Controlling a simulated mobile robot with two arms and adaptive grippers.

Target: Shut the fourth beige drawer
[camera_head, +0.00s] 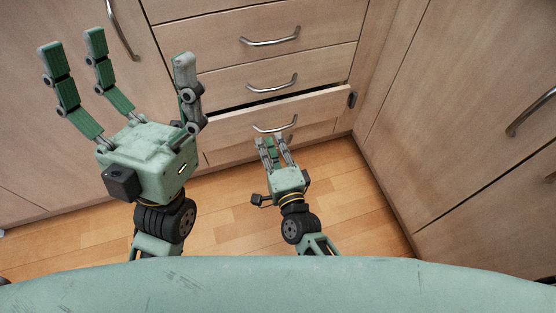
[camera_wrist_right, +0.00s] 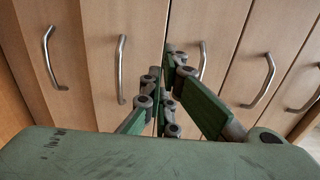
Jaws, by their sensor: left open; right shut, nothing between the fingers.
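The fourth beige drawer (camera_head: 235,123) is the lowest one with a handle in the head view. It stands slightly open, with a dark gap along its top edge. Its curved metal handle (camera_head: 275,127) is at the front. My right gripper (camera_head: 272,142) is shut and empty, with its fingertips at the drawer front just below the handle; I cannot tell if they touch. The right wrist view shows its green fingers (camera_wrist_right: 175,90) close to the beige fronts. My left gripper (camera_head: 118,75) is open and empty, raised to the left of the drawers.
The drawers above (camera_head: 270,65) look closed. A cabinet door (camera_head: 80,70) is at the left, and another cabinet with a metal handle (camera_head: 530,112) stands at the right, forming a corner. The wooden floor (camera_head: 350,190) in front is clear.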

